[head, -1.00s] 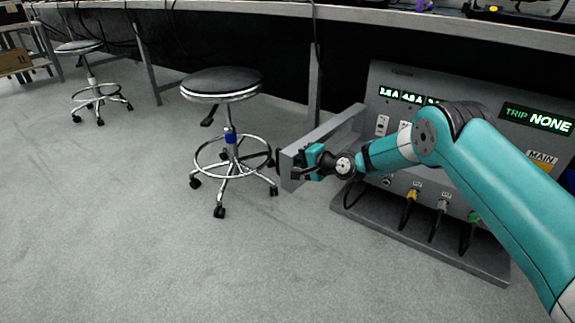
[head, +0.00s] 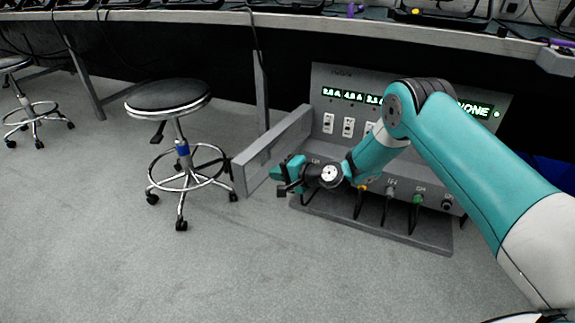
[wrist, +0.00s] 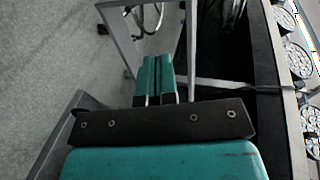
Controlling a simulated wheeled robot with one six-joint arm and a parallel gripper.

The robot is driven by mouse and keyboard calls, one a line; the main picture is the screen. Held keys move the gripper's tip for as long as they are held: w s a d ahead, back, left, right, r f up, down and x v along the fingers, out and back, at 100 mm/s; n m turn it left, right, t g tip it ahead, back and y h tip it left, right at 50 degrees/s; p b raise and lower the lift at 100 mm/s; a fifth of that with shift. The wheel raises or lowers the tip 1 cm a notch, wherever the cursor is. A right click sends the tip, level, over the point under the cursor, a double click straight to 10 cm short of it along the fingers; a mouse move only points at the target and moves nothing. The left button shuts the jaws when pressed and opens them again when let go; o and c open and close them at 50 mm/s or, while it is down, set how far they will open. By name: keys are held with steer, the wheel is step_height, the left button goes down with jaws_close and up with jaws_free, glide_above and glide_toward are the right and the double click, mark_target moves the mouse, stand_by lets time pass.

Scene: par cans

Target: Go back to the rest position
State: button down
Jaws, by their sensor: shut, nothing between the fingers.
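My gripper (head: 284,181) is in front of the grey power panel (head: 330,78), near its left side. Its fingers are shut together with nothing between them, as the wrist view (wrist: 155,76) shows. My teal arm reaches in from the right and hides part of the panel. The gripper is close to a grey side plate (head: 262,150) that stands out from the panel's left side. I cannot tell whether they touch.
A black-topped stool (head: 170,97) stands left of the panel, and another stool (head: 30,112) is at the far left. A long bench (head: 230,18) runs across the back. Cables hang from the panel's lower sockets. The floor in front is clear. Round par cans (wrist: 299,62) show in the wrist view.

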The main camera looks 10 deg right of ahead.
steer(key=s+r+n+g+h+p, duration=0.1)
steer(key=s+r+n+g+p, duration=0.2)
steer(key=s+r, duration=0.6)
steer(key=s+r+n+g+h, duration=0.1)
steer(key=s+r+n+g, duration=0.3)
steer(key=r, duration=0.9)
steer(key=s+d+r+n+g+h+p, duration=0.1)
steer(key=s+d+r+n+h, duration=0.2)
steer(key=s, duration=0.6)
steer(key=s+d+r+n+p, duration=0.15)
steer(key=s+r, duration=0.25)
steer(key=s, duration=0.6)
steer(key=s+d+r+n+g+h, duration=0.1)
steer(key=s+d+r+n+h, duration=0.2)
steer(key=s, duration=0.6)
step_height(320, 180, up, 38)
steer(key=p, duration=3.8)
steer(key=shift+s+d+r+y, duration=0.15)
steer(key=shift+d+y, duration=0.15)
